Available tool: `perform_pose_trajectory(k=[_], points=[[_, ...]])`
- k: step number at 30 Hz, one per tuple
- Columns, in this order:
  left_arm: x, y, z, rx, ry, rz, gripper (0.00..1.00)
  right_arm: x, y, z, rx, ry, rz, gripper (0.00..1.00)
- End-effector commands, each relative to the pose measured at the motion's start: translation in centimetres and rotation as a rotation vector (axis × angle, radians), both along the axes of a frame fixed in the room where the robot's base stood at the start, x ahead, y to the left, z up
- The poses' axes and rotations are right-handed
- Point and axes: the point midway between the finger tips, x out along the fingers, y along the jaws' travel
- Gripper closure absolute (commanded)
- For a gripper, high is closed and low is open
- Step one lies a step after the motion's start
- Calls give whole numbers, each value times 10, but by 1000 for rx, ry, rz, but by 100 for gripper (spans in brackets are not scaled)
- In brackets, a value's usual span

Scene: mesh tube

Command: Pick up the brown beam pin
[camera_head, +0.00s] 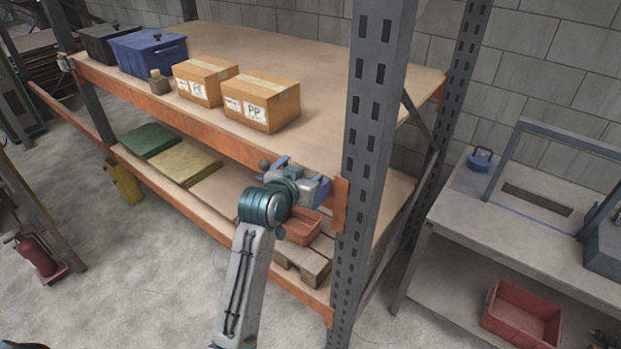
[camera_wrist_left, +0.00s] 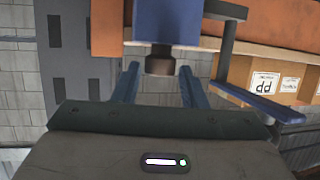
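In the left wrist view a short dark brown knob (camera_wrist_left: 160,62), apparently the beam pin, sticks out of the end of a blue block (camera_wrist_left: 166,20). My left gripper (camera_wrist_left: 160,72) is open. Its two slate-blue fingers stand on either side of the knob, with a visible gap on each side. In the head view my left gripper (camera_head: 308,186) is by the rack's front upright, at the right end of the orange beam. The pin is hidden or cannot be made out there. My right gripper is not in view.
The grey upright (camera_head: 372,130) stands close to my gripper. Cardboard boxes (camera_head: 262,101) and a blue bin (camera_head: 149,53) sit on the upper shelf. A red bin (camera_head: 301,228) is on the lower shelf, behind my arm. A workbench (camera_head: 490,225) stands at right.

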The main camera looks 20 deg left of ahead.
Motion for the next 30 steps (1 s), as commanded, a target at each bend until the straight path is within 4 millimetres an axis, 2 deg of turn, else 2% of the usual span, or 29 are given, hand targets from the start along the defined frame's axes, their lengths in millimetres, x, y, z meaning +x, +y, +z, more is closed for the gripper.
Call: perform_pose_trajectory(k=[1,4,5,13,17,30], points=[[0,0,0,0,0,0,72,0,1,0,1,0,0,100],[0,0,0,0,0,0,92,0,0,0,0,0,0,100],[0,0,0,0,0,0,93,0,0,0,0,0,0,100],[0,0,1,0,-1,0,93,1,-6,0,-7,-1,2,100],[1,0,8,0,-3,0,93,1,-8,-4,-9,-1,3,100],[1,0,67,0,-5,0,93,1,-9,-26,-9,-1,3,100]])
